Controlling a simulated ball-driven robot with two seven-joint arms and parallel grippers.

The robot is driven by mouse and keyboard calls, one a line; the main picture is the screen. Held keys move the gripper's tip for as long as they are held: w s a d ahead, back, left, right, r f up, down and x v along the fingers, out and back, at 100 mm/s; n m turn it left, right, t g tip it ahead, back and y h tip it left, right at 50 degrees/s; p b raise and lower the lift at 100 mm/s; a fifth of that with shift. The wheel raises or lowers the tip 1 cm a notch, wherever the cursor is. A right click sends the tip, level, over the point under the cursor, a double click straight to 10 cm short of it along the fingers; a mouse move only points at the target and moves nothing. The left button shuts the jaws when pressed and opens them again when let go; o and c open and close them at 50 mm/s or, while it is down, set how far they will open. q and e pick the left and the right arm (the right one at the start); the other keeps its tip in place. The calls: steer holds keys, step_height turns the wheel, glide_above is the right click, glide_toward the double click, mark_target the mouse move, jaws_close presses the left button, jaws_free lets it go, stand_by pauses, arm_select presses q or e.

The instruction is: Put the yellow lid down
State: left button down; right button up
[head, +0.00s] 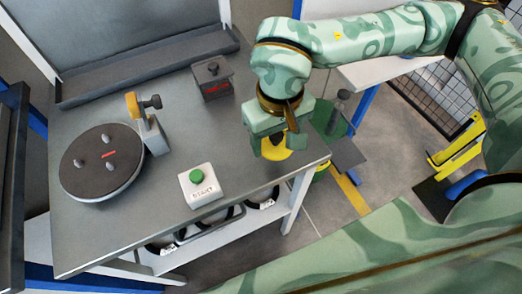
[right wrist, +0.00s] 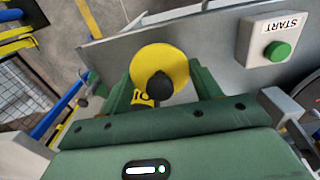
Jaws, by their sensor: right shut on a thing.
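My right gripper (head: 272,137) is shut on the yellow lid (head: 277,153) near the right edge of the grey worktable (head: 160,200). The right wrist view shows the lid (right wrist: 160,60) as a round yellow disc with a black knob (right wrist: 160,86) between the two green fingers. In the head view the fingers hide much of the lid. I cannot tell how far the lid is above the table. My left gripper is not in view.
A white box with a green START button (head: 198,180) stands left of the gripper. A dark turntable with pegs (head: 101,160), a small post with a yellow part (head: 146,120) and a dark box (head: 212,82) stand on the table. Rolls (head: 210,228) sit on the shelf below.

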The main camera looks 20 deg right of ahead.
mark_target(266, 139)
steer(key=shift+w+a+f, duration=0.35)
steer(key=shift+w+f, duration=0.05)
steer(key=shift+f, duration=0.25)
steer(key=shift+w+a+f, duration=0.35)
steer(key=shift+f, duration=0.25)
steer(key=f, duration=0.1)
steer(key=f+b, duration=0.2)
steer(key=shift+w+a+f, duration=0.1)
steer(key=shift+a+f, duration=0.15)
steer(key=shift+f, duration=0.2)
steer(key=o, duration=1)
